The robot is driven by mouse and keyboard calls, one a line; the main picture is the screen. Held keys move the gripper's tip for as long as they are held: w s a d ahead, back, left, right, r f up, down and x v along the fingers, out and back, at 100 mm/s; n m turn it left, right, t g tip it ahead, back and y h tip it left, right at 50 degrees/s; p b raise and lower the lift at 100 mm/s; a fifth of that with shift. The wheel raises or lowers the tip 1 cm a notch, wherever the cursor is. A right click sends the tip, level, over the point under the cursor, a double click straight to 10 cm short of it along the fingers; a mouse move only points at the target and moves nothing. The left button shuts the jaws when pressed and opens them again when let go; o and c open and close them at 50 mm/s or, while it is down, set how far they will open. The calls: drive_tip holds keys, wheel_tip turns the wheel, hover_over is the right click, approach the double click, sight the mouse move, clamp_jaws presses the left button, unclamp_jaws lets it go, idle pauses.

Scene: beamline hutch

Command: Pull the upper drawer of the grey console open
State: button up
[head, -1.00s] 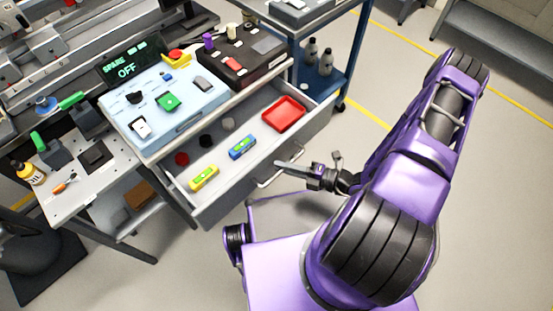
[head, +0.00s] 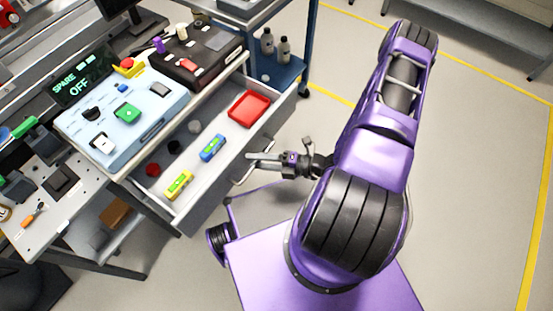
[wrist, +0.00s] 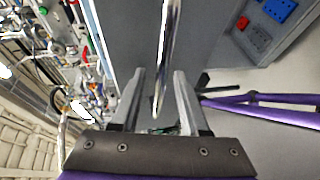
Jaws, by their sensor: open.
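The grey console's upper drawer (head: 187,217) stands pulled well out, with its inside in view. Its bar handle (head: 262,152) is on the front face and also shows in the wrist view (wrist: 167,45). My gripper (head: 250,158) is at the handle, in front of the drawer face. In the wrist view my gripper (wrist: 159,75) has its two fingers apart, with the handle bar running between them and gaps at both sides. Whether a finger touches the bar cannot be told.
The drawer holds a red tray (head: 249,109), a blue level (head: 213,147), a yellow level (head: 178,185) and several small round pieces. A light blue panel (head: 150,117) tops the console. A blue cart (head: 285,75) stands behind right. Floor at the right is clear.

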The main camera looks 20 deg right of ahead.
drive_tip(key=v, duration=1.7)
drive_tip(key=shift+d+b, duration=0.2)
drive_tip(key=shift+b, duration=0.1)
drive_tip(key=shift+s, duration=0.1)
